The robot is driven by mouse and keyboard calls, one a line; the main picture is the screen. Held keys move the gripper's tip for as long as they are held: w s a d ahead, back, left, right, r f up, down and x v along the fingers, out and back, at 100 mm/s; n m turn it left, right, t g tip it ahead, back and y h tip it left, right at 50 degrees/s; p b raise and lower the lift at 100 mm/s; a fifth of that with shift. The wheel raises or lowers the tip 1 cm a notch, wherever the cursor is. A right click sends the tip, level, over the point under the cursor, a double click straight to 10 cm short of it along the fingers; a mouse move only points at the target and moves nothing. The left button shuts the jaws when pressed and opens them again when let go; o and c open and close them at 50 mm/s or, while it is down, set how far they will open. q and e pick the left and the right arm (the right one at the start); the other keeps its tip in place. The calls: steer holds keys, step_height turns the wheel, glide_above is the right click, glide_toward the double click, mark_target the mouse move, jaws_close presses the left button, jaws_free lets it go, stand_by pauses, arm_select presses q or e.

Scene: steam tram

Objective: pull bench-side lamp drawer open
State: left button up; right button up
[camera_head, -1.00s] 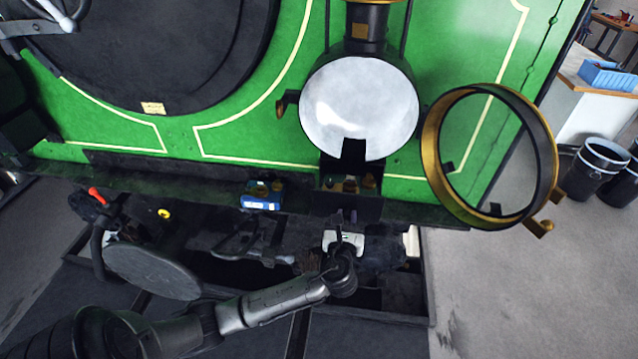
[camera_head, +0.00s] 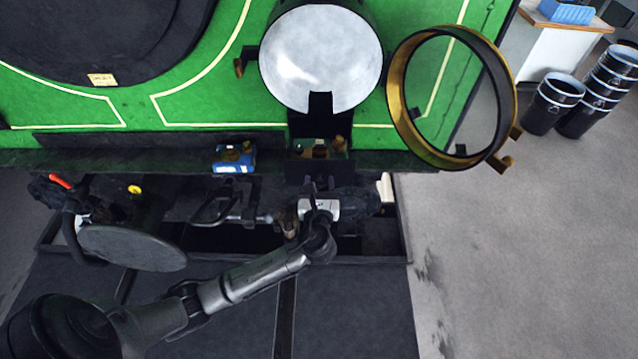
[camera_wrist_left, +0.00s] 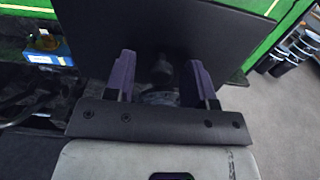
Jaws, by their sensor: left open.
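The lamp (camera_head: 320,60) with its pale round reflector is mounted on the green tram front. Below it is a dark lamp drawer (camera_head: 308,172), with small brassy items (camera_head: 320,150) visible at its top. My left gripper (camera_head: 320,184) is just below the drawer front, its fingers pointing at it. In the left wrist view my left gripper (camera_wrist_left: 162,68) is open, with its two purple fingers at either side of a small dark knob (camera_wrist_left: 161,72) on the dark drawer front (camera_wrist_left: 190,35). Whether the fingers touch the knob I cannot tell. My right gripper is not in view.
A brass-edged lamp ring (camera_head: 398,85) hangs open to the right of the lamp. A blue box (camera_head: 233,160) sits on the ledge to the left of the drawer. Black bins (camera_head: 552,102) and a bench (camera_head: 550,45) stand at the right. Grey floor there is clear.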

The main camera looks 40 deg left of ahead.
arm_select(q)
steer(key=b+v, duration=0.1)
steer(key=v, duration=1.2)
steer(key=shift+s+d, duration=0.25)
steer(key=shift+d, duration=0.05)
